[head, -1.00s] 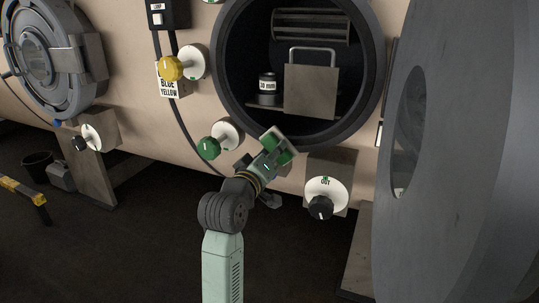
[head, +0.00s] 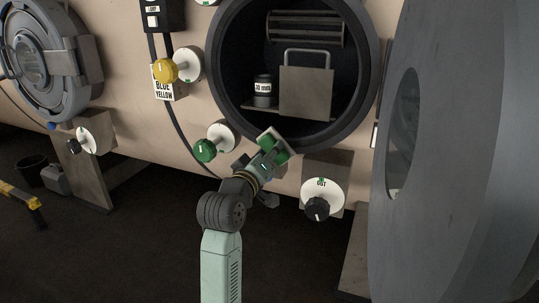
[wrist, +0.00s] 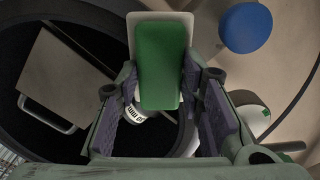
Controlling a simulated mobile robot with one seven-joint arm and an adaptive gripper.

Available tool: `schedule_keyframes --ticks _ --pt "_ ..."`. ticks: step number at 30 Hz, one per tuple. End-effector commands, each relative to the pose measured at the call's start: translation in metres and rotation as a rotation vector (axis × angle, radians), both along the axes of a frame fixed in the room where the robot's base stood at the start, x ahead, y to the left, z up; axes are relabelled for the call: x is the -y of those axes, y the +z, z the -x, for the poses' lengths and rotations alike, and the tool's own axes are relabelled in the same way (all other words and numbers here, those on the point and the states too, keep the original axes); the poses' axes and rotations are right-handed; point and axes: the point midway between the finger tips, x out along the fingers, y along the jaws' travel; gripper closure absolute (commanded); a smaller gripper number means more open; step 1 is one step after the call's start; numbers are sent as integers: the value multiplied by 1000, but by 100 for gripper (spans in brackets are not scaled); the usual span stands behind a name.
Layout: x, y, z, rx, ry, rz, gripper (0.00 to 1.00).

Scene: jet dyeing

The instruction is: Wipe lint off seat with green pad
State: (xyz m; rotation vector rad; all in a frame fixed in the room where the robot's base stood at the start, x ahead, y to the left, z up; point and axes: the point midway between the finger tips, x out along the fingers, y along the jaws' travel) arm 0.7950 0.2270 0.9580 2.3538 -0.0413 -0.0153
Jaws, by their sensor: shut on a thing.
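The green pad (head: 280,152) has a pale backing plate and is held in my gripper (head: 266,164). In the wrist view the pad (wrist: 160,65) stands out beyond the two fingers of my gripper (wrist: 165,112), which are shut on it. The seat appears to be the dark ring (head: 226,112) around the round opening. The pad is at the lower left of this ring in the head view; I cannot tell whether it touches it. No lint can be made out on the ring.
Inside the opening are a plate with a handle (head: 306,92) and a dark labelled cylinder (head: 263,91). A green knob (head: 205,150), a yellow knob (head: 165,70) and a black knob (head: 317,209) stick out nearby. A large grey door (head: 450,150) stands at right.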

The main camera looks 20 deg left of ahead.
Motion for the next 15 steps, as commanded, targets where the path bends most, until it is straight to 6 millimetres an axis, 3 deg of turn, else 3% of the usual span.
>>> schedule_keyframes --ticks 15 --pt "1 1 -11 1 0 0 88"
